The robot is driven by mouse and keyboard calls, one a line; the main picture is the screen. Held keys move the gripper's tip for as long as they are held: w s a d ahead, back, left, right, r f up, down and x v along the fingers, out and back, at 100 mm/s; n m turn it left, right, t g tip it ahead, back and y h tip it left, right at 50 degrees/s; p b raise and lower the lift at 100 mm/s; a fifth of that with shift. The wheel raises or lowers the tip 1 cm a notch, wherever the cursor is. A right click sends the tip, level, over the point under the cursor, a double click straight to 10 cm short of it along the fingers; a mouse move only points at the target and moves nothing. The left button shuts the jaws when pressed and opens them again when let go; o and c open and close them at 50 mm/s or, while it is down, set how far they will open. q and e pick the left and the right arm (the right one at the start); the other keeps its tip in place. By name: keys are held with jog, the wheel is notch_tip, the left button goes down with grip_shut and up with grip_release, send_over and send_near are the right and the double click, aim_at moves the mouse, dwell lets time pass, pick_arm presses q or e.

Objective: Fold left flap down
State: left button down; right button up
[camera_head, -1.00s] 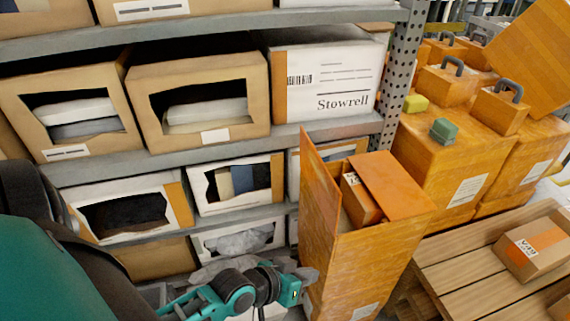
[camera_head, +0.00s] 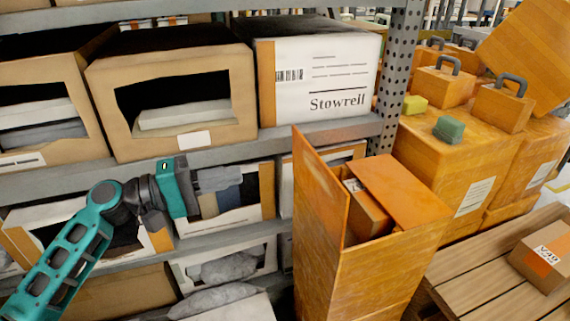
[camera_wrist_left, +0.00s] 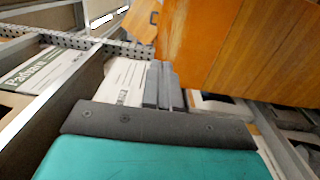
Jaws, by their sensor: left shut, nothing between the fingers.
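The tall orange carton (camera_head: 375,265) stands open in front of the rack in the head view. Its left flap (camera_head: 320,190) stands up, leaning slightly left. Another flap (camera_head: 398,190) lies across the right part of the opening, and a small box (camera_head: 367,210) with a label sits inside. My left gripper (camera_head: 238,179) is shut and empty, to the left of the upright flap and apart from it. In the left wrist view the shut fingers (camera_wrist_left: 163,88) point towards a large orange panel (camera_wrist_left: 235,45) of the carton. My right gripper is not in view.
A metal rack (camera_head: 140,165) with several open cartons fills the left and back. A wooden pallet (camera_head: 480,270) with a small box (camera_head: 545,255) is at the right. Stacked orange cartons (camera_head: 445,155) stand behind, with a green block (camera_head: 448,130) on top.

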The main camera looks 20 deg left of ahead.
aim_at(315, 156)
pick_arm(q)
jog(key=x, duration=1.3)
jog(key=shift+w+d+r, duration=0.1)
jog(key=shift+w+d, duration=0.15)
jog(key=shift+d, duration=0.1)
